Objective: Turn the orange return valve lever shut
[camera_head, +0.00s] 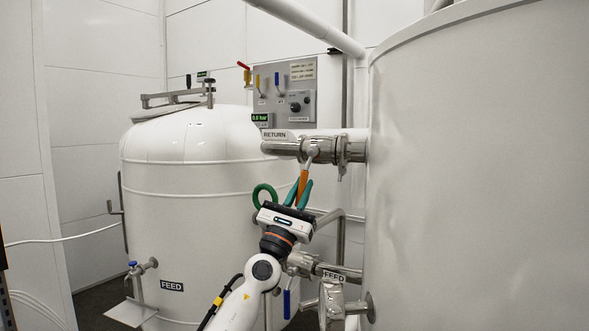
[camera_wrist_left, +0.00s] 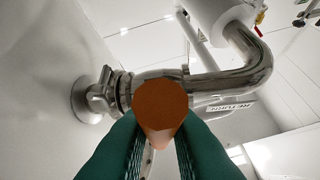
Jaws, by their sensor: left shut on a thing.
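The orange return valve lever (camera_head: 303,182) hangs down from the valve on the steel pipe marked RETURN (camera_head: 283,147). My left gripper (camera_head: 301,190) comes up from below, and its green fingers are shut on the lever. In the left wrist view the lever's orange end (camera_wrist_left: 160,106) shows between the two green fingers, with the steel return pipe (camera_wrist_left: 215,82) behind it. The fingers hide part of the lever. My right gripper is not in view.
A large white tank (camera_head: 470,180) stands close on the right. Another white tank (camera_head: 185,200) stands behind on the left. A FEED pipe with a blue lever (camera_head: 287,304) is below my gripper. A grey control panel (camera_head: 285,90) is on the back wall.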

